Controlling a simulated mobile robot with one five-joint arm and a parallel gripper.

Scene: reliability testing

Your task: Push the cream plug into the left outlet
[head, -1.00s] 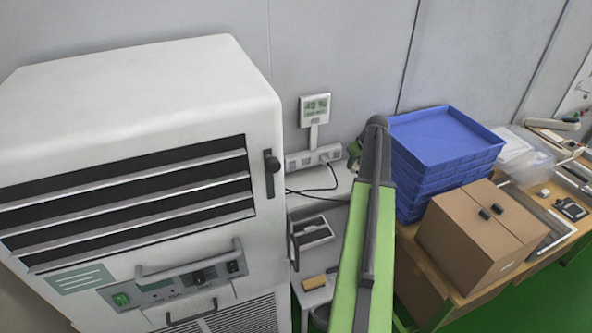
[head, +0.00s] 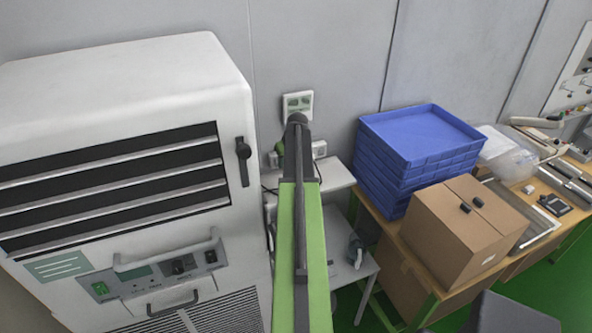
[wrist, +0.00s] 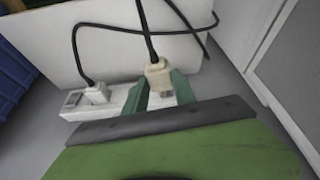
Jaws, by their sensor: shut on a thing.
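The cream plug (wrist: 158,76) is between the fingers of my gripper (wrist: 161,92) in the wrist view, with its black cord running up from it. My gripper is shut on it. Plug and fingers are over the white power strip (wrist: 113,100); I cannot tell whether the plug touches or enters an outlet. A white plug (wrist: 97,93) with a black cord sits on the strip, left of my gripper in this view. In the head view, the strip (head: 320,149) shows partly behind my arm, which hides the cream plug. The left outlet cannot be made out.
A large white cabinet (head: 105,85) stands left of my arm. Blue stacked trays (head: 415,135) and a cardboard box (head: 465,240) are on the bench to the right. A loose black cord (wrist: 195,30) loops near the gripper.

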